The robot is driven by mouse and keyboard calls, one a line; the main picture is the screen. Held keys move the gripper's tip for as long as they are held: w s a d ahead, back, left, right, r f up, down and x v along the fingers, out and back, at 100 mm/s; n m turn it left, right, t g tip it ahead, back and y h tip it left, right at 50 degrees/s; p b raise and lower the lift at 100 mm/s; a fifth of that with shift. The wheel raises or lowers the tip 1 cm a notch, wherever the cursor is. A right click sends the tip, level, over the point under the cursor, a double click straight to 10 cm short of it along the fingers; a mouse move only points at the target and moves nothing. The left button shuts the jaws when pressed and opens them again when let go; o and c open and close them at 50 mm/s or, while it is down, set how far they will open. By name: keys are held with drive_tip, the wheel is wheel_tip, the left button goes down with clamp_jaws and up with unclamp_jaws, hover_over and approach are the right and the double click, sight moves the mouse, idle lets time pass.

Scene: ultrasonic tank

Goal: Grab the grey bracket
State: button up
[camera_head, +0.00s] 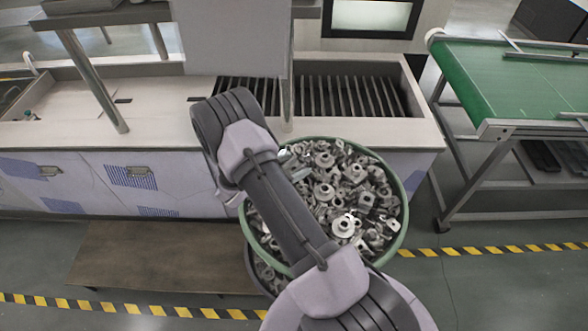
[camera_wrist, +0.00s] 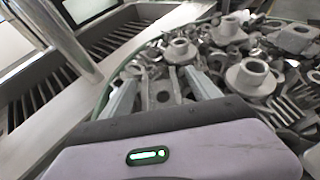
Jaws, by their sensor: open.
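A round bin with a green rim (camera_head: 404,226) is heaped with many grey metal parts in the head view. In the wrist view my gripper (camera_wrist: 163,82) is open, with its two pale fingers spread over the near side of the heap. A flat grey bracket (camera_wrist: 162,96) with a hole shows between the fingers, partly hidden by my gripper's body. I cannot tell whether the fingers touch it. Round flanged parts (camera_wrist: 251,76) lie just beyond and to the right. In the head view my arm hides the gripper.
A pale bench with a slatted basin (camera_head: 340,95) stands behind the bin, its metal post (camera_wrist: 60,38) close on the left in the wrist view. A green conveyor (camera_head: 500,75) stands at right. A low brown platform (camera_head: 160,256) lies left of the bin.

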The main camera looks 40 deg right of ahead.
drive_tip(key=shift+r, duration=0.1)
clamp_jaws()
